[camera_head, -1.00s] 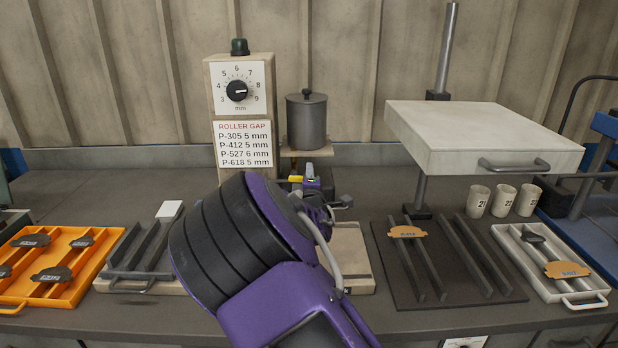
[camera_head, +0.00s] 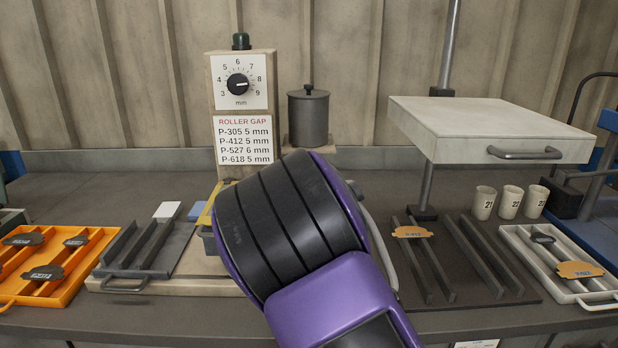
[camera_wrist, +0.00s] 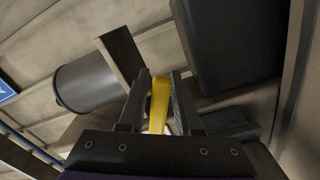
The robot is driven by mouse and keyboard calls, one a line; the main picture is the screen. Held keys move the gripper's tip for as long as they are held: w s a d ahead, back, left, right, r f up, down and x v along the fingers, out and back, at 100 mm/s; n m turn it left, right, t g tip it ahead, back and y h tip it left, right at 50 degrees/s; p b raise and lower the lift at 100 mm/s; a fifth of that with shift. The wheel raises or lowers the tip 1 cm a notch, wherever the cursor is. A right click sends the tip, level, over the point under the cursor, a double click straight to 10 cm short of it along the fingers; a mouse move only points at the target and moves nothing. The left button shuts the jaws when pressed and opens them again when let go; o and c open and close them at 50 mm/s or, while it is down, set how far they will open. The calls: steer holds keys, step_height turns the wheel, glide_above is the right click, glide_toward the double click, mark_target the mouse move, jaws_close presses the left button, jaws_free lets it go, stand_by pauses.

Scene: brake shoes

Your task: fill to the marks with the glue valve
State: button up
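In the wrist view, my gripper (camera_wrist: 160,85) has its two dark fingers on either side of a yellow piece (camera_wrist: 158,103), which looks like the valve lever. The gap is narrow, but contact on both sides is unclear. The grey lidded pot (camera_wrist: 86,82) shows to the left of the fingers. In the head view, the pot (camera_head: 308,118) stands on a small shelf. My arm hides the gripper, the valve and whatever is below the pot. The marks to fill to are not visible.
A dial post (camera_head: 240,110) stands left of the pot. An orange tray (camera_head: 62,293), a grey rack (camera_head: 150,262), a dark rack mat (camera_head: 455,288) and a white tray (camera_head: 590,290) line the bench. Several cups (camera_head: 510,202) stand at right, below a pale raised slab (camera_head: 470,128).

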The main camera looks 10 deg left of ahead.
steer(key=p+v, duration=0.1)
steer(key=v, duration=1.6)
steer(key=shift+s, duration=0.2)
